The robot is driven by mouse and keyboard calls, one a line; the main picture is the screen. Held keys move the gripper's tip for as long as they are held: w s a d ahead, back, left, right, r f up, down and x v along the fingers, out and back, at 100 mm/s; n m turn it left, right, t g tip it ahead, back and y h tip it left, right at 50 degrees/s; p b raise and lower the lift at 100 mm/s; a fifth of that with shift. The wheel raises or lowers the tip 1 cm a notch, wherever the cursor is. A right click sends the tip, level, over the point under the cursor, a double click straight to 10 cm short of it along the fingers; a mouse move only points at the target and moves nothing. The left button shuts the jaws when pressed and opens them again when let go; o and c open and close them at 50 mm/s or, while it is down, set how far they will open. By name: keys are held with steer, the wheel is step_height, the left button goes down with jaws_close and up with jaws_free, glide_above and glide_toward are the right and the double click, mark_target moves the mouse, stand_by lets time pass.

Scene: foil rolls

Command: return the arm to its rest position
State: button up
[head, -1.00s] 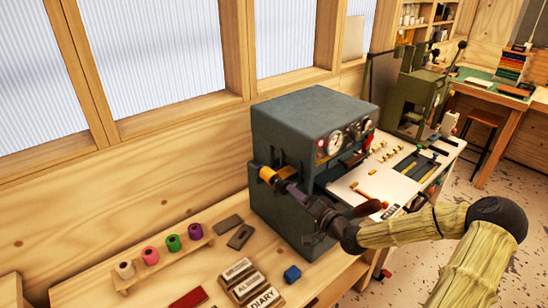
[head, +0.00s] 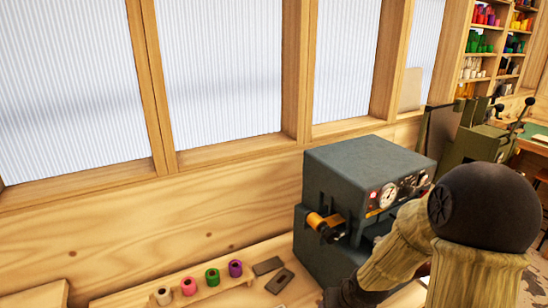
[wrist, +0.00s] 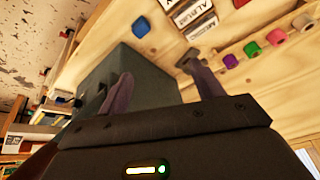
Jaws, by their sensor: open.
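My gripper (wrist: 157,68) is open and empty in the wrist view, its two fingers apart with the bench and machine beyond them. In the head view my bent arm fills the lower right, and my gripper is hidden or below the frame. A gold foil roll (head: 325,222) sits on the left side of the grey machine (head: 368,160), with my gripper away from it. The machine also shows behind the fingers in the wrist view (wrist: 125,70).
A rack on the bench holds white (head: 162,296), pink (head: 188,286), green (head: 212,277) and purple (head: 235,268) rolls. A blue cube (wrist: 141,27) and lettered blocks (wrist: 195,15) lie on the bench. A green press (head: 475,145) stands behind my arm.

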steer(key=s+a+r+g+h, duration=0.1)
steer(key=s+r+g, duration=0.1)
steer(key=s+r, duration=0.5)
steer(key=s, duration=0.3)
steer(key=shift+s, duration=0.35)
